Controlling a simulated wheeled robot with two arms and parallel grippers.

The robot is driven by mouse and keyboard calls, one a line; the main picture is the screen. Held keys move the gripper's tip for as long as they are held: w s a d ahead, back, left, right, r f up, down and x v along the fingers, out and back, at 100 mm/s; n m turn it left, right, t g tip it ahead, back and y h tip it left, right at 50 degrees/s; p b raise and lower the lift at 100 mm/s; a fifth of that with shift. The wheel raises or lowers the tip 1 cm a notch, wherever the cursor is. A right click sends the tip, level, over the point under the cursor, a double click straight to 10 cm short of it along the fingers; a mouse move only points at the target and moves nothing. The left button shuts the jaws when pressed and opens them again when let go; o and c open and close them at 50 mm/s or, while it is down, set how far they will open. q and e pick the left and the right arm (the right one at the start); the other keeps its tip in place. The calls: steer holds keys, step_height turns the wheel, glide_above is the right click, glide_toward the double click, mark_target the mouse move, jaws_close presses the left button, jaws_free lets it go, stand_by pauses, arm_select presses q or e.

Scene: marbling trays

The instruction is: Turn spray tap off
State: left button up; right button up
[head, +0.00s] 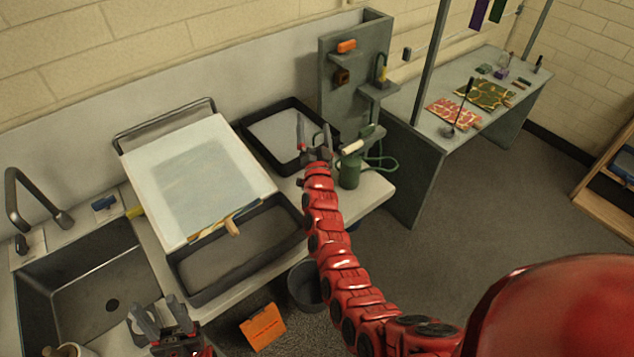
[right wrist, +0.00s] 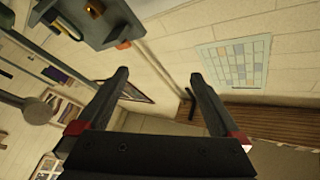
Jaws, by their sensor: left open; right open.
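A dark gooseneck tap (head: 40,205) stands behind the sink at the far left, its spout reaching over the basin. I cannot tell whether water is running. A green canister (head: 349,172) with a curved green hose and a pale cylindrical piece on top stands on the right end of the counter. I cannot tell which of them is the spray tap. My right gripper (head: 313,132) is open and empty, just left of the canister and in front of the black tray. Its empty fingers also show in the right wrist view (right wrist: 160,85). My left gripper (head: 156,311) is open near the sink's front right corner.
A tilted pale board (head: 135,166) rests above a long dark trough (head: 185,287). A black-rimmed tray (head: 249,153) lies at the back. A grey shelf unit (head: 342,100) rises behind the canister. A dark bucket (head: 300,292) and an orange sign (head: 262,328) are on the floor.

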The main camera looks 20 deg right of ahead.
steer(key=w+a+r+n+g+y, duration=0.35)
steer(key=w+a+g+y, duration=0.6)
steer(key=a, duration=0.35)
steer(key=s+d+f+n+g+h+p, duration=0.15)
steer(key=s+d+g, duration=0.4)
steer(key=s, duration=0.55)
steer(key=s+d+f+g+h, duration=0.2)
steer(key=s+d+g+h, duration=0.3)
steer(key=s, duration=0.6)
steer(key=f+b, duration=0.1)
steer(key=f, duration=0.2)
steer(key=f+y+b, duration=0.1)
steer(key=f, duration=0.3)
steer(key=a+f+g+y+b, duration=0.1)
steer(key=f, duration=0.3)
step_height(320, 180, down, 4)
steer(key=shift+f+p, duration=0.2)
steer(key=shift+p, duration=0.4)
steer(key=shift+f, duration=0.6)
steer(key=shift+d+f, duration=0.1)
steer(key=shift+f, duration=0.25)
